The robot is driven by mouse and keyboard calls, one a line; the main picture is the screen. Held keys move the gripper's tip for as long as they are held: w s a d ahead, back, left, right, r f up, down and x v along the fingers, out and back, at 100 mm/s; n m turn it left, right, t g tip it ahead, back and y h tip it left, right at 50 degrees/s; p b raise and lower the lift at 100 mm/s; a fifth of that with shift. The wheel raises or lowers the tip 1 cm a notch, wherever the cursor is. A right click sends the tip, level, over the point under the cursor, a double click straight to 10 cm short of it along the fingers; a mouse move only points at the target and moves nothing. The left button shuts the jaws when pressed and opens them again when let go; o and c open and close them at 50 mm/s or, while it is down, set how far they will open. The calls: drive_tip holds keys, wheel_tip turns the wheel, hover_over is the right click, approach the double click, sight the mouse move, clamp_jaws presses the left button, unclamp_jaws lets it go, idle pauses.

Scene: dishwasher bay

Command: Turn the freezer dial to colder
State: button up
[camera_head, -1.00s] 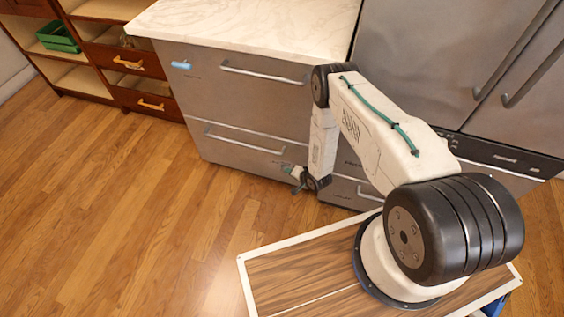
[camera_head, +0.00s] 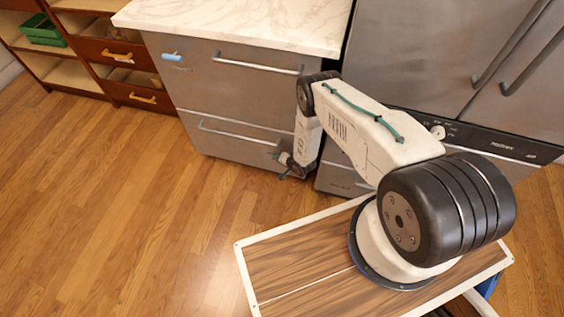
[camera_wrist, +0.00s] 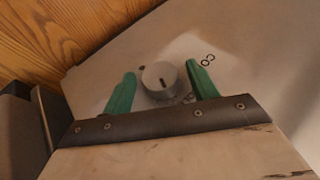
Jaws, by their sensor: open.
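A round metal dial (camera_wrist: 158,84) with a dark pointer mark sits on a pale grey panel (camera_wrist: 225,48) in the wrist view. Part of a label starting "CO" (camera_wrist: 206,61) shows to its right. My gripper (camera_wrist: 161,70) is open, with one green finger on each side of the dial in that view. Gaps show beside the dial, and I cannot tell how deep the fingers reach. In the head view my gripper (camera_head: 284,165) is low by the right end of the steel drawer front (camera_head: 222,142); the dial there is hidden.
Another light knob (camera_head: 438,131) is on the black panel (camera_head: 490,138) of the large steel fridge (camera_head: 430,55). A marble counter (camera_head: 235,22) tops the drawers. A wooden shelf unit (camera_head: 120,50) stands at left. Wood floor (camera_head: 110,190) is clear at left.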

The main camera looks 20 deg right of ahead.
drive_tip(key=c, duration=1)
drive_tip(key=shift+w+a+r+n+g+h, duration=0.1)
drive_tip(key=shift+n+g+h, duration=0.15)
drive_tip(key=shift+g+h, duration=0.5)
drive_tip(key=shift+a+n+g+h, duration=0.1)
drive_tip(key=shift+n+g+h, duration=0.15)
drive_tip(key=shift+g+h, duration=0.5)
drive_tip(key=o, duration=1)
